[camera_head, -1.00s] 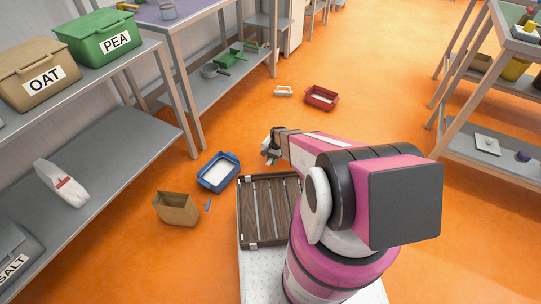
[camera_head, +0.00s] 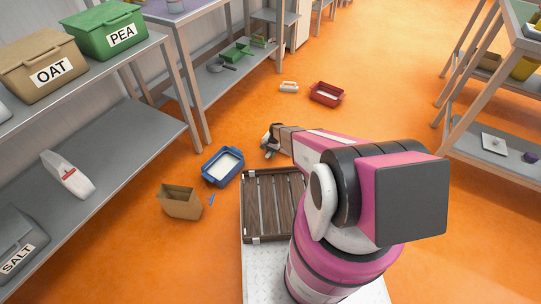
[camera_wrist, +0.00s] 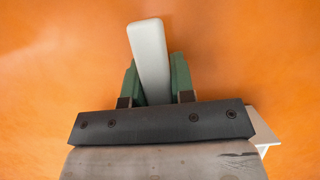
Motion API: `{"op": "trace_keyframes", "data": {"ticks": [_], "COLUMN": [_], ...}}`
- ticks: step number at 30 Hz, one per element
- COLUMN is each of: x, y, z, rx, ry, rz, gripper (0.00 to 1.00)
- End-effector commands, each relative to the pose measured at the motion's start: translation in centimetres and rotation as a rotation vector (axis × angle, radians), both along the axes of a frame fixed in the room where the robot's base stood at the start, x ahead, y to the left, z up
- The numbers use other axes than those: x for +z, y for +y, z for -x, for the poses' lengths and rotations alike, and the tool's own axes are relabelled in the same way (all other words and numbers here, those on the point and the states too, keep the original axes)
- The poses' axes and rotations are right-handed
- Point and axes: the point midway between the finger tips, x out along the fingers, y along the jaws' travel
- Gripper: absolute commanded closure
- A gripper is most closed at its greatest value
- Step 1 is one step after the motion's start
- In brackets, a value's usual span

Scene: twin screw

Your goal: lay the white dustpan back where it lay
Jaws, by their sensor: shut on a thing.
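My gripper (camera_wrist: 154,88) is shut on a long pale grey-white bar (camera_wrist: 149,50), which I take to be the handle of the white dustpan. The bar sits between the two green fingers in the wrist view, and its free end points up in the picture, over orange floor. A white corner (camera_wrist: 264,130) shows past the right side of my gripper; I cannot tell if it belongs to the dustpan. In the head view my gripper (camera_head: 269,143) is above the floor, right of the blue tray, with the held thing mostly hidden and small.
A dark slatted crate (camera_head: 253,238) is close by. A red tray (camera_head: 314,97) and a small white object (camera_head: 289,88) lie farther off.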

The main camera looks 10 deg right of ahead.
Motion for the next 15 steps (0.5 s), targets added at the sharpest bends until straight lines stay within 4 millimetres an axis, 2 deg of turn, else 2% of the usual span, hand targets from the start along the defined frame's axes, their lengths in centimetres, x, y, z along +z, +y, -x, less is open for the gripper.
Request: {"op": "trace_keyframes", "data": {"ticks": [11, 12, 14, 15], "x": [-0.42, -0.39, -0.36, -0.37], "y": [0.0, 0.0, 0.0, 0.0], "z": [-0.02, 0.0, 0.01, 0.0], "rx": [0.0, 0.001, 0.001, 0.001], "ry": [0.0, 0.0, 0.0, 0.0], "rz": [0.0, 0.0, 0.0, 0.0], "gripper": [0.98, 0.67, 0.51, 0.51]}}
